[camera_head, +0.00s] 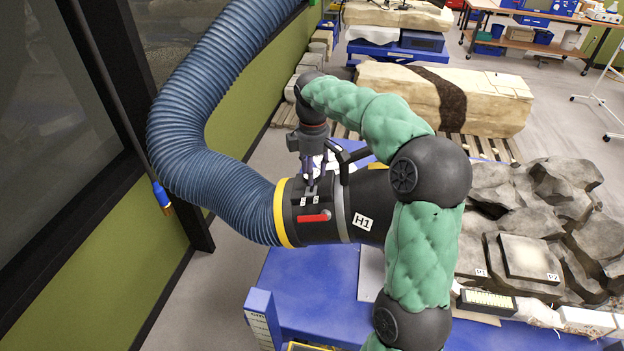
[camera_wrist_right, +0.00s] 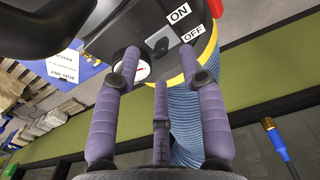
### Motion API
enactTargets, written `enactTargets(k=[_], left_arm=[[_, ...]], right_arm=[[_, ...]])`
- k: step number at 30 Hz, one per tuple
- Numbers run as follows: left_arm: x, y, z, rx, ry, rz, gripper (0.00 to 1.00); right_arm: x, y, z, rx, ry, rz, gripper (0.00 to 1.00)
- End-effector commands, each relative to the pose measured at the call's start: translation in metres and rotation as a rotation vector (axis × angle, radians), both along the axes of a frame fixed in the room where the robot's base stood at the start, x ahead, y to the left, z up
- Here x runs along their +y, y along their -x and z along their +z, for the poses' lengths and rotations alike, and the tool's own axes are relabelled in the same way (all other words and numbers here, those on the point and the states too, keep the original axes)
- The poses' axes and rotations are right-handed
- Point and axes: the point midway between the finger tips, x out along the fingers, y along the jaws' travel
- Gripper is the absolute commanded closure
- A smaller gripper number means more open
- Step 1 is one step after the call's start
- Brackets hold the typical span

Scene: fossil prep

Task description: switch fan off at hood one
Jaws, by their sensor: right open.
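The black hood (camera_head: 350,205) labelled H1 joins the ribbed blue hose at a yellow ring. On its upper side is a small grey fan switch (camera_head: 310,190), partly under my right gripper (camera_head: 314,178). Touching is not clear. My left gripper is not in view.
A red handle (camera_head: 313,217) lies on the hood near the switch. The blue hose (camera_head: 190,130) curves away at the left. Grey rocks (camera_head: 545,215) cover the blue table's (camera_head: 320,285) right side.

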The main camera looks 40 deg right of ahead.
Motion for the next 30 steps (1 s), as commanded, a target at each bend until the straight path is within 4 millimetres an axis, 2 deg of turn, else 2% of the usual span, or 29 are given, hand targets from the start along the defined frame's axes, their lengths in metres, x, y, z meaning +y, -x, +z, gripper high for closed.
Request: enactTargets(k=[3, 9, 19, 20, 24, 30], left_arm=[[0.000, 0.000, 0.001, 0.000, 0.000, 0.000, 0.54], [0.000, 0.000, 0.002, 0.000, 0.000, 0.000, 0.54], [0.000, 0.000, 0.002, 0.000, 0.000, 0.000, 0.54], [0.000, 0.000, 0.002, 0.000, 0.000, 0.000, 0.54], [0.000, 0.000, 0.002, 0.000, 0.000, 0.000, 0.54], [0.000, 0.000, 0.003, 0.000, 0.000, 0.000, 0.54]], right_arm=[[0.000, 0.001, -0.017, 0.001, -0.001, 0.000, 0.58], [0.000, 0.001, -0.034, 0.000, 0.000, -0.001, 0.58], [0.000, 0.000, -0.038, -0.001, 0.000, 0.000, 0.58], [0.000, 0.000, -0.038, -0.001, 0.000, 0.000, 0.61], [0.000, 0.000, -0.038, -0.001, 0.000, 0.000, 1.00], [0.000, 0.000, -0.038, 0.000, 0.000, 0.000, 1.00]])
